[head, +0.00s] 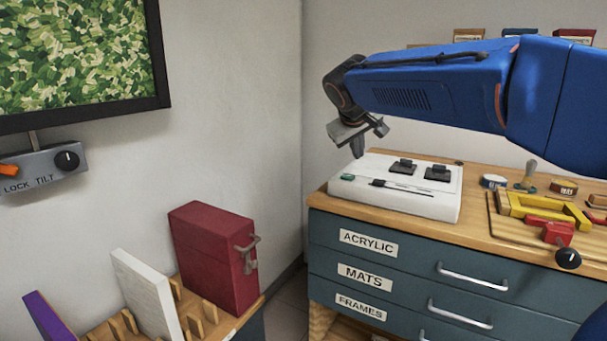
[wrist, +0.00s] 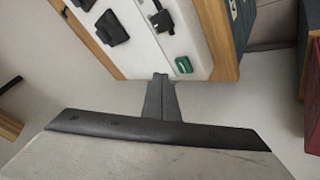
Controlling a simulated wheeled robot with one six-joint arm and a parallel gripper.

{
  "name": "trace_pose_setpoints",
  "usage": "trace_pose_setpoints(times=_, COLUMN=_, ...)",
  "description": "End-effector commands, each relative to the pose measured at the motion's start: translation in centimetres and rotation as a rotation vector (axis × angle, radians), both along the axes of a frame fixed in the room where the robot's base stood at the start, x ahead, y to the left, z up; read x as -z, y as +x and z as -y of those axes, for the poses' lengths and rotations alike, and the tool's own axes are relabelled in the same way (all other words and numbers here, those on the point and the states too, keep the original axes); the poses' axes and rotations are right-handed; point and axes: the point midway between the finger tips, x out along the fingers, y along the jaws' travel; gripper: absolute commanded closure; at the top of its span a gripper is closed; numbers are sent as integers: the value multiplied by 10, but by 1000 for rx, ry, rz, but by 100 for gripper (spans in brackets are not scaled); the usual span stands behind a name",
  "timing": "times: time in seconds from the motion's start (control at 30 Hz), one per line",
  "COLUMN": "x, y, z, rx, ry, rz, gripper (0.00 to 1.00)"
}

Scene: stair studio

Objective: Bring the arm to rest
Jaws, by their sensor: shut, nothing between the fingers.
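My gripper (head: 357,146) hangs from the end of my blue arm, fingers down, above the left back part of a white switch box (head: 420,207). In the wrist view my gripper (wrist: 161,78) shows its narrow fingers together, with nothing between them. The white box also fills the top of that view (wrist: 205,60), with a green button (wrist: 183,65) and black switches on it. Whether the fingertips touch the box is hard to tell. My arm reaches in from the right.
The box stands on a wooden bench top (head: 480,236) over labelled drawers (head: 372,273). A yellow clamp-like tool (head: 540,208) and small tins lie to the right. A red binder (head: 212,257) and a white panel (head: 147,297) stand in a rack at lower left.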

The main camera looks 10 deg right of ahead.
Motion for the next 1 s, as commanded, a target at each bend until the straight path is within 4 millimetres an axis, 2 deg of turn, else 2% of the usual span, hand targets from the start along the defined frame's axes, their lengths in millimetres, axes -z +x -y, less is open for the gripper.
trace_pose_setpoints(times=0.03, x=6, y=-19, z=10, rx=11, ry=17, rz=-11, gripper=100)
trace_pose_setpoints(times=0.2, x=37, y=-85, z=34, rx=43, ry=87, rz=-60, gripper=100)
trace_pose_setpoints(times=0.5, x=103, y=-201, z=61, rx=105, ry=218, rz=-134, gripper=100)
trace_pose_setpoints(times=0.8, x=182, y=-311, z=68, rx=168, ry=356, rz=-194, gripper=100)
trace_pose_setpoints(times=1.0, x=230, y=-366, z=64, rx=203, ry=434, rz=-220, gripper=100)
